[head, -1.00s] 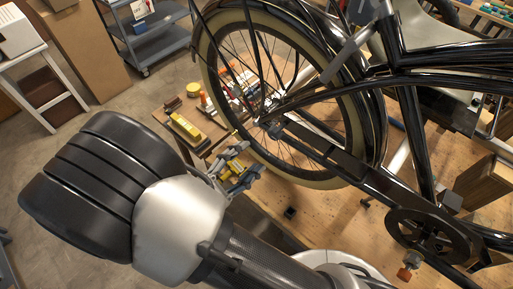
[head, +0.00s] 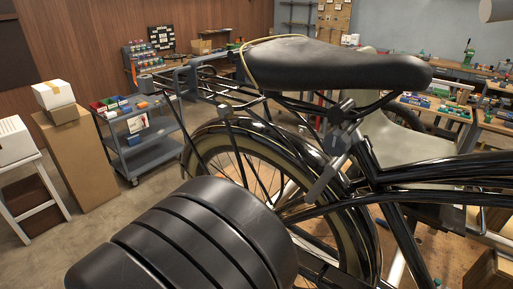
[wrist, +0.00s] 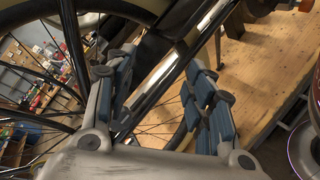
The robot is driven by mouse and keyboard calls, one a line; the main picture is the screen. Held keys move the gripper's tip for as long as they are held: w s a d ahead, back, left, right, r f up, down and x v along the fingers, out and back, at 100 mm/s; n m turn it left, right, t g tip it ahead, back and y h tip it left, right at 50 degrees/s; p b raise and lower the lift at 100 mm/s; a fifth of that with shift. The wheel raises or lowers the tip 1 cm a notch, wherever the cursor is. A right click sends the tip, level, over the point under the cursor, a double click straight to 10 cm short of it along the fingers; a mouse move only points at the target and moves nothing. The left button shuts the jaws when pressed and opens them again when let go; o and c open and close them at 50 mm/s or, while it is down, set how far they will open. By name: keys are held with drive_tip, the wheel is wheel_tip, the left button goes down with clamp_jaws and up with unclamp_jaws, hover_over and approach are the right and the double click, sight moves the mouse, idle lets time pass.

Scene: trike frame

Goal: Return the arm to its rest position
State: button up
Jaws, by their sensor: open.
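My gripper (wrist: 160,95) shows in the wrist view with its two blue-padded fingers spread apart, open and with nothing held between them. Beyond the fingers are black frame tubes and wheel spokes of the trike, with the wooden bench top behind. I cannot tell how far the fingers are from the frame. In the head view, a black ribbed part of my arm fills the lower left, and my gripper is out of sight. The black trike frame (head: 400,187) shows with its saddle (head: 335,63) and rear wheel (head: 205,150).
A wooden workbench top (wrist: 262,62) lies under the trike. In the head view, a grey cart (head: 150,158) with coloured bins stands at the left, beside cardboard boxes (head: 80,160) and a white stool (head: 35,195). Bare floor lies between the cart and my arm.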

drive_tip(key=s+d+r+m+g+y, duration=0.4)
drive_tip(key=s+d+m+g+y, duration=0.35)
drive_tip(key=d, duration=0.25)
wheel_tip(320, 180, up, 8)
drive_tip(key=m+t+y, duration=0.5)
drive_tip(key=m+t, duration=0.1)
drive_tip(key=t, duration=0.1)
wheel_tip(320, 180, down, 11)
drive_tip(key=s+g+b, duration=0.1)
drive_tip(key=s+b, duration=0.1)
drive_tip(key=b, duration=0.6)
drive_tip(key=shift+s+g, duration=0.25)
drive_tip(key=shift+g, duration=0.1)
